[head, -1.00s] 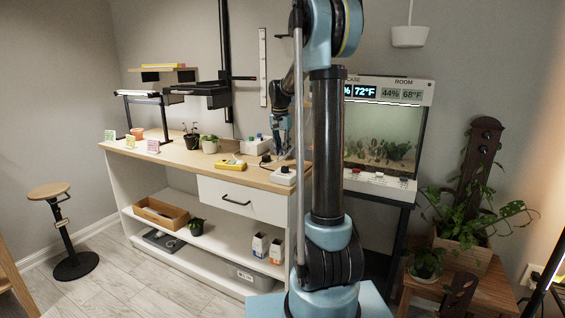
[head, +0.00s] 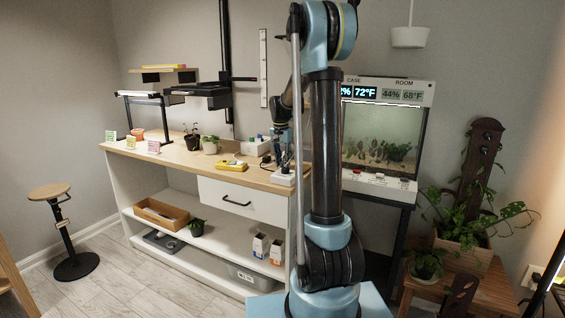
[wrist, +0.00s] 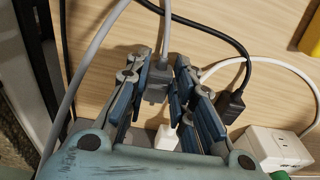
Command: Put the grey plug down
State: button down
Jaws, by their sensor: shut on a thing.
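My gripper (wrist: 162,78) is shut on the grey plug (wrist: 156,86) in the wrist view, with its blue-padded fingers on either side. A grey cable runs from the plug area up past the fingertips. The plug is close over the wooden table top (wrist: 205,30); I cannot tell whether it touches. In the head view my gripper (head: 281,146) is low over the right end of the bench (head: 215,168), partly behind my arm, and the plug is too small to make out there.
A black plug (wrist: 231,105) on a black cable lies just right of my gripper. A white socket box (wrist: 278,147) is at the lower right. The yellow item (head: 231,166) is left of my gripper on the bench. A lit terrarium (head: 383,135) stands to the right.

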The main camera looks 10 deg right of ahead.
jog(key=shift+f, duration=0.15)
jog(key=c, duration=1.4)
grip_release()
jog(key=shift+o, duration=0.2)
